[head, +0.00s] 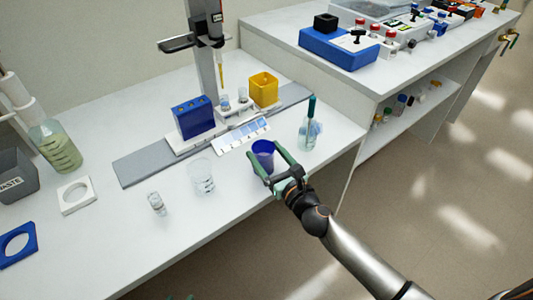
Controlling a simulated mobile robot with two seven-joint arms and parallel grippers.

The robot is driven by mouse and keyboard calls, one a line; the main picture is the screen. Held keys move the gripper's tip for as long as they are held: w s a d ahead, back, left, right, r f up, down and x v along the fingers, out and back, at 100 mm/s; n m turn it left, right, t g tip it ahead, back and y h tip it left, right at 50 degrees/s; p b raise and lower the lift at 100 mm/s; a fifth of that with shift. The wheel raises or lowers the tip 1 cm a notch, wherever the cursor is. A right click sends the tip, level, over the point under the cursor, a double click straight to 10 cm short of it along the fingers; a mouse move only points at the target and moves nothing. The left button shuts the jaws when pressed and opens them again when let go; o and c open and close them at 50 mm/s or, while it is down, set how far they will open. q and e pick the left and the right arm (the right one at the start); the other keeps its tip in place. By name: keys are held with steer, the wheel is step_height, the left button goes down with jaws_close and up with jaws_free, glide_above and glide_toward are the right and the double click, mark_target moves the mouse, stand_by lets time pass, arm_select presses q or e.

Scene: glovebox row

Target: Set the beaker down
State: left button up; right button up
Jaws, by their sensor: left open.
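A blue beaker (263,147) is at the right part of the white bench, near its front edge. My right gripper (265,155) reaches it from the front right, with a green finger on each side of its wall. The fingers look closed on it, and it is upright. My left gripper (180,297) barely shows at the bottom edge, open and away from the beaker.
A clear beaker (202,176) and a small glass piece (156,204) stand to the left. A bottle with a dark green top (308,130) stands close on the right. Behind are a blue block (194,120), yellow box (264,89) and stand (207,70).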

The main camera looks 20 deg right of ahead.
steer(key=shift+o, duration=1.3)
steer(key=shift+r, duration=0.1)
steer(key=shift+s+r, duration=0.1)
steer(key=shift+r, duration=0.05)
steer(key=v, duration=1)
steer(key=s+a+f+n+g+y, duration=0.25)
steer(key=s+a+f+n, duration=0.2)
steer(key=n, duration=0.95)
steer(key=s+f+n+g+h, duration=0.1)
steer(key=s+f+n+g, duration=0.2)
steer(key=f+n, duration=0.4)
steer(key=s+f+n+g+h, duration=0.2)
steer(key=s+f+n, duration=0.4)
steer(key=n, duration=0.9)
steer(key=shift+s+f+g+b, duration=0.25)
steer(key=shift+f+g+b, duration=0.25)
steer(key=shift+f, duration=0.2)
steer(key=shift+d, duration=0.1)
